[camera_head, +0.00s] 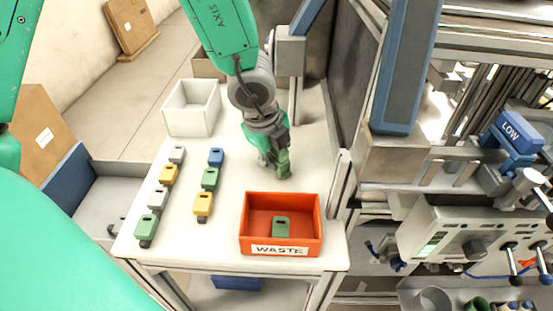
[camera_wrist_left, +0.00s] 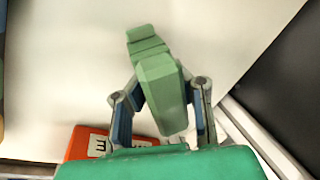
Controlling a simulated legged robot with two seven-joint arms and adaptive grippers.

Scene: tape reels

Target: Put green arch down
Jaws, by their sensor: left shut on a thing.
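My left gripper (camera_head: 276,162) is shut on a green piece (camera_head: 284,168), taken to be the green arch, over the white table behind the red bin. In the left wrist view the green arch (camera_wrist_left: 160,90) stands out from between the two fingers of the left gripper (camera_wrist_left: 160,115), its far end over the white surface. I cannot tell whether it touches the table. Its arch opening does not show. My right gripper is not in view.
The red WASTE bin (camera_head: 248,232) holds a green block (camera_head: 280,227). Two rows of coloured blocks, including a yellow one (camera_head: 203,204), stand at left. A white box (camera_head: 192,121) sits behind them. A dark panel and machine border the table's right side.

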